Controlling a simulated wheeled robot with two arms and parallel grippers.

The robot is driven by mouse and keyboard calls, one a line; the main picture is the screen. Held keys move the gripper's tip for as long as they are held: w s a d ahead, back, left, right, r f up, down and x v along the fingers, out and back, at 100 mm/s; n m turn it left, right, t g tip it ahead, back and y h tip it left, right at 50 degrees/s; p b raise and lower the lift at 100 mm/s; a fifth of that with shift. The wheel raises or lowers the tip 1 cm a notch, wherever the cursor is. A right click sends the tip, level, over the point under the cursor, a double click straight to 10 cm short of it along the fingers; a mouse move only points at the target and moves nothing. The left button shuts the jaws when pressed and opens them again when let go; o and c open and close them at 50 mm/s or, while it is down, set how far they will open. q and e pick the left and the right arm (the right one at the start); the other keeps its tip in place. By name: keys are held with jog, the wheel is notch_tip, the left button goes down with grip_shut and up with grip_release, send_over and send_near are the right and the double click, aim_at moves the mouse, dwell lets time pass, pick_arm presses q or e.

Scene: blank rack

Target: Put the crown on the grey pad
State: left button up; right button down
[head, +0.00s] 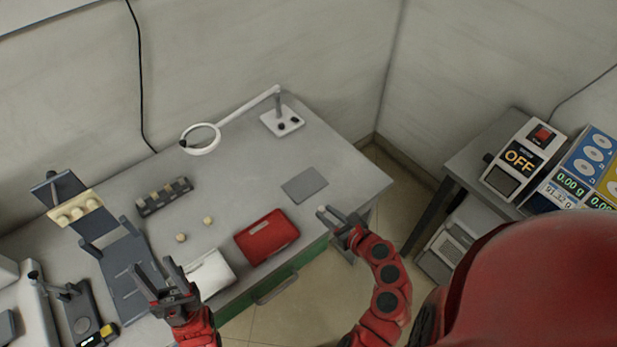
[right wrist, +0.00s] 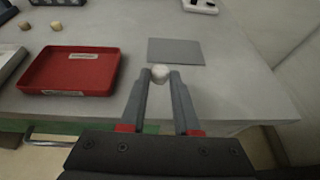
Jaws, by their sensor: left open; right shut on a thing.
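The crown (right wrist: 160,72) is a small whitish piece between the fingertips of my right gripper (right wrist: 160,80). In the head view it shows as a pale dot (head: 321,211) at the tip of my right gripper (head: 337,222). My right gripper is shut on it, over the table's front right part. The grey pad (head: 304,185) is a flat dark square on the table, beyond the gripper; it also shows in the right wrist view (right wrist: 177,51). The crown appears just short of the pad's near edge. My left gripper (head: 162,277) is open and empty at the table's front left.
A red tray (head: 267,236) and a white tray (head: 209,273) lie at the front edge. Two small tan pieces (head: 181,237) sit behind them, near a dark rack (head: 164,196). A magnifier lamp (head: 282,119) stands at the back. The table around the pad is clear.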

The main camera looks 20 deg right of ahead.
jog(key=shift+s+a+r+n+p, duration=0.1)
jog(key=shift+s+a+n+p, duration=0.2)
jog(key=shift+s+a+p, duration=0.2)
jog(key=p, duration=0.4)
send_over(310, 190)
jog(key=s, duration=0.1)
jog(key=shift+s+f, duration=0.15)
jog(key=shift+f, duration=0.55)
jog(key=shift+w+f, duration=0.15)
jog(key=shift+w, duration=0.3)
jog(key=shift+w+f, duration=0.15)
jog(key=shift+w, duration=0.15)
jog(key=shift+s+f+b, duration=0.1)
jog(key=shift+f+b, duration=0.4)
jog(key=shift+f, duration=1.15)
jog(key=c, duration=0.6)
grip_release()
jog(key=shift+c, duration=0.2)
